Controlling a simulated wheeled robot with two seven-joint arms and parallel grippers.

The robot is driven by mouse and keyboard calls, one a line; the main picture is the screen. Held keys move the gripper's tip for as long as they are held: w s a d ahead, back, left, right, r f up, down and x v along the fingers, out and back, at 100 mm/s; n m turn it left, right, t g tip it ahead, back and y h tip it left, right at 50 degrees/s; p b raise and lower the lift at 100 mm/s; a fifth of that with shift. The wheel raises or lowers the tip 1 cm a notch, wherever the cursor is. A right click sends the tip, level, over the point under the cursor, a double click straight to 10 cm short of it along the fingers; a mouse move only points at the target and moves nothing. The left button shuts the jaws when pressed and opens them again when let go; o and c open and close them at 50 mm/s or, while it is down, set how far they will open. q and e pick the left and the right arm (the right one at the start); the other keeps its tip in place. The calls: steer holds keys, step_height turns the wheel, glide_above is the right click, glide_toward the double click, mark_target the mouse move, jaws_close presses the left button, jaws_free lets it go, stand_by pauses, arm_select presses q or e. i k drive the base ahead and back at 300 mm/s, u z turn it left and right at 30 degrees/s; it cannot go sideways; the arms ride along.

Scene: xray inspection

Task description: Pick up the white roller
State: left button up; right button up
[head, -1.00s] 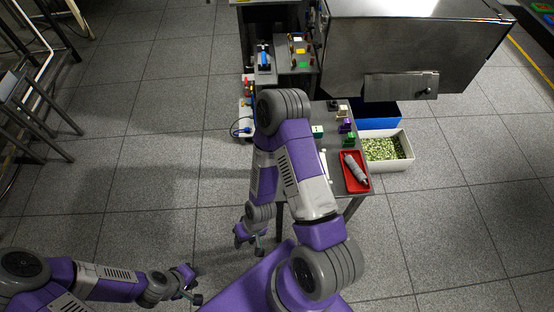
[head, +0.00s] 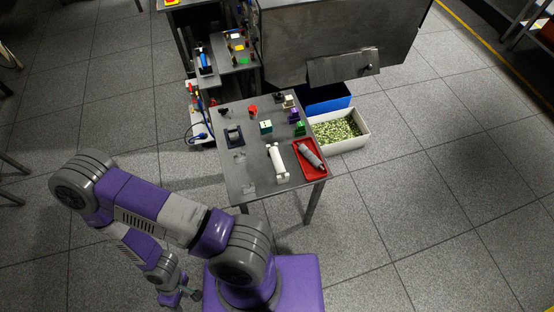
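The white roller (head: 278,160) lies lengthwise on the grey table (head: 232,188), near its front edge, in the head view. It is a white cylinder with narrower ends, and nothing touches it from above. My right arm reaches to the left of the picture and folds back down. My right gripper (head: 181,294) hangs low at the bottom left, well away from the table and the roller. It looks empty, and its small fingers appear apart. My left gripper is out of view.
A red tray (head: 323,172) with a grey roller (head: 310,155) is right of the white roller. Several small coloured parts and a dark holder (head: 233,136) stand farther back. A white bin (head: 355,145) is right of the table. A steel machine (head: 320,35) stands behind.

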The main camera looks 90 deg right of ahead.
mark_target(279, 167)
steer(key=u, duration=0.05)
steer(key=k, duration=0.85)
steer(key=z, duration=1.55)
